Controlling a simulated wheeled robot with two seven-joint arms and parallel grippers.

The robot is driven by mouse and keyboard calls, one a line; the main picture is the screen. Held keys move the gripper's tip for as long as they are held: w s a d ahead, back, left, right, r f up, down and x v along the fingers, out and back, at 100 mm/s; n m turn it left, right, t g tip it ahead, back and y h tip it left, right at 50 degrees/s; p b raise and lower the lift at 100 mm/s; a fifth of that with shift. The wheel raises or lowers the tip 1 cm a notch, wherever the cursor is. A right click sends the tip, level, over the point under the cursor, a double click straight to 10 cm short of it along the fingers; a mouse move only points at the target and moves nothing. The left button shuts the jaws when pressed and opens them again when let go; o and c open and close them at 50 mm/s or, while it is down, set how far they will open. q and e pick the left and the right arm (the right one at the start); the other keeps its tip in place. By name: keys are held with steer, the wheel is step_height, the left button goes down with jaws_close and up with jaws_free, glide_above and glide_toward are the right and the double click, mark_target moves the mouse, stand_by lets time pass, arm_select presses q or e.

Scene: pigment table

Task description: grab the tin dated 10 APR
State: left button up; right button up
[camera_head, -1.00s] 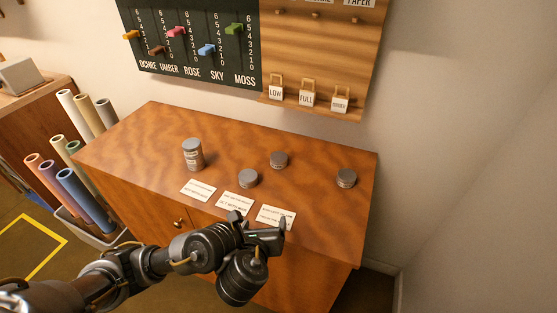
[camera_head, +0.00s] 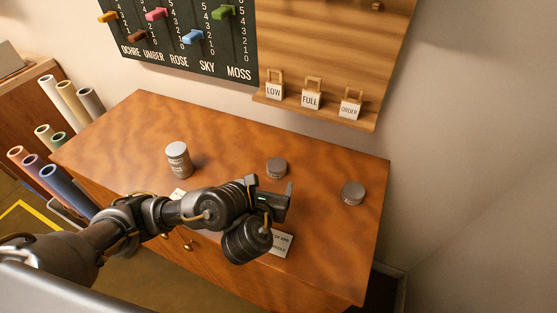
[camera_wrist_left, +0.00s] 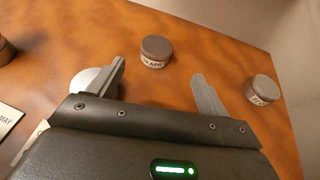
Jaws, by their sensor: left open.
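My left gripper (camera_head: 270,188) is open and empty above the front middle of the table. In the left wrist view its fingers (camera_wrist_left: 158,72) point toward a short grey tin (camera_wrist_left: 154,50), which sits just beyond and between the fingertips. Its label ends in what looks like APR; the number is not clear. The same tin seems to be the back middle one (camera_head: 277,168) in the head view. Another short tin (camera_head: 352,193) stands to the right; its label is unreadable in the wrist view (camera_wrist_left: 262,90). A pale round lid (camera_wrist_left: 90,80) is partly behind the left finger. My right gripper is out of view.
A taller tin (camera_head: 178,160) stands to the left on the wooden table (camera_head: 330,240). Cards, one (camera_head: 282,243) partly visible, lie near the front edge. A board with coloured sliders (camera_head: 190,45) and a shelf with tags (camera_head: 311,98) are behind. Bare tabletop surrounds the right tin.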

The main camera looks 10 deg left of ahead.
mark_target(276, 167)
arm_select(q)
steer(key=shift+w+a+f, duration=0.15)
steer(key=shift+w+f, duration=0.05)
steer(key=shift+w, duration=0.1)
steer(key=b+x, duration=0.1)
steer(key=x, duration=0.1)
steer(key=b+x, duration=0.1)
steer(key=shift+w+a+f, duration=0.2)
steer(key=shift+w+a, duration=0.05)
steer(key=shift+w, duration=0.05)
steer(key=shift+w+f, duration=0.1)
steer(key=shift+w, duration=0.35)
steer(key=b+x, duration=0.2)
steer(key=x, duration=0.2)
steer(key=shift+w+d+f, duration=0.2)
steer(key=shift+w+b, duration=0.3)
steer(key=shift+b, duration=0.1)
steer(key=c, duration=0.8)
steer(key=shift+c, duration=1.4)
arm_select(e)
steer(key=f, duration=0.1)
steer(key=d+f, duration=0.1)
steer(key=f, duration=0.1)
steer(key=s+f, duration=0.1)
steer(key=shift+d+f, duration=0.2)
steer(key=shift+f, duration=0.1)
